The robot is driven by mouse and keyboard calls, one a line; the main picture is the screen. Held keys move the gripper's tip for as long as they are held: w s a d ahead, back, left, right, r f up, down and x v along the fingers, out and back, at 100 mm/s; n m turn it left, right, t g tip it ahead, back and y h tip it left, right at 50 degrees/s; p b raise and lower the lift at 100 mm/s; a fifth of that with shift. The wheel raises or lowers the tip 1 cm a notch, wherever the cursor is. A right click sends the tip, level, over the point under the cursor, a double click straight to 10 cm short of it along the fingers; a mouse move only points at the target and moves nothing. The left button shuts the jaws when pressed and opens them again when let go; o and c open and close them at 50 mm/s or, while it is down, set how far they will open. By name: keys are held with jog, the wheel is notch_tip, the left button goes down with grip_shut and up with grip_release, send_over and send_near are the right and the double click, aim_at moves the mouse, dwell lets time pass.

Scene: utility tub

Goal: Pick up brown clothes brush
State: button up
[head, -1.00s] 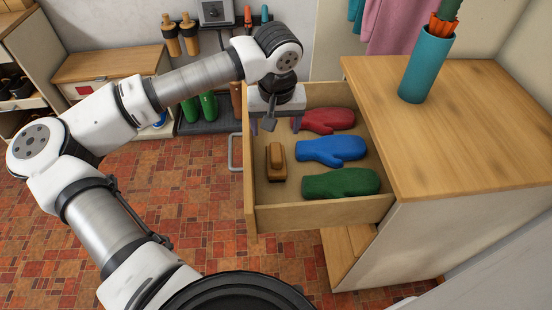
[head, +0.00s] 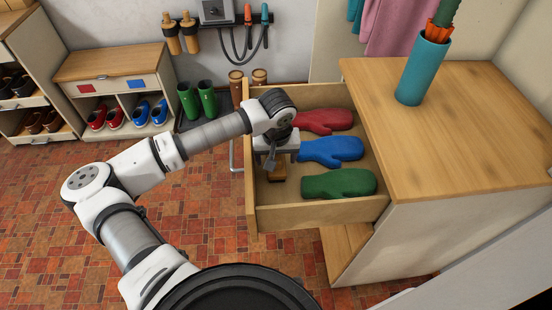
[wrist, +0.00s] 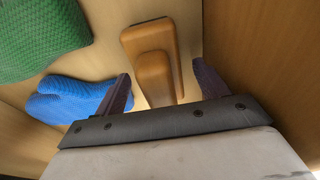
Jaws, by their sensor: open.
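The brown clothes brush (wrist: 152,52) lies in the open drawer (head: 310,218), near its left wall. In the head view only part of the brush (head: 278,170) shows below my gripper, which hides the rest. My gripper (head: 270,165) is over the drawer, pointing down. In the wrist view my gripper (wrist: 165,85) is open, with one finger on each side of the brush's near end. The brush lies between the fingers with gaps on both sides. Whether the fingertips reach down to the brush's height is hard to tell.
A blue mitten (head: 332,151), a green mitten (head: 338,184) and a red mitten (head: 322,121) lie right of the brush in the drawer. The drawer walls stand close on the left. The cabinet top (head: 440,130) holds a teal vase (head: 424,70).

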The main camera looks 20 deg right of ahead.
jog(key=shift+f, duration=0.15)
jog(key=c, duration=1.1)
jog(key=shift+c, duration=0.2)
notch_tip(320, 180, up, 20)
jog(key=b, duration=0.2)
jog(key=shift+b, duration=0.4)
jog(key=o, duration=0.4)
jog(key=shift+c, duration=1)
jog(key=shift+w, duration=0.1)
